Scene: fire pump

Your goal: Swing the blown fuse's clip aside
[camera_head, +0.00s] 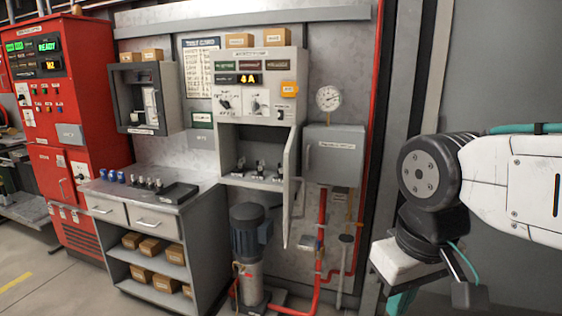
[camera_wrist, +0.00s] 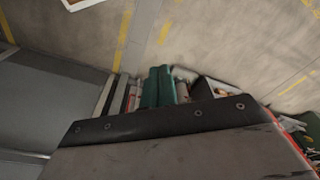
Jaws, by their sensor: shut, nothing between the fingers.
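The grey fuse cabinet (camera_head: 231,134) stands on the back wall in the head view, with its lower door (camera_head: 291,190) swung open. Several small dark clips (camera_head: 260,169) stand in a row on the floor of its open lower bay. They are too small to tell which holds the blown fuse or how each clip is turned. My gripper, with teal fingers (camera_head: 401,301), is at the lower right, well to the right of the cabinet and apart from it. In the wrist view its teal fingers (camera_wrist: 158,73) are together and empty; no clip shows there.
A pump (camera_head: 247,240) and red pipes (camera_head: 321,240) stand below. A grey box (camera_head: 333,156) hangs right of the open door.

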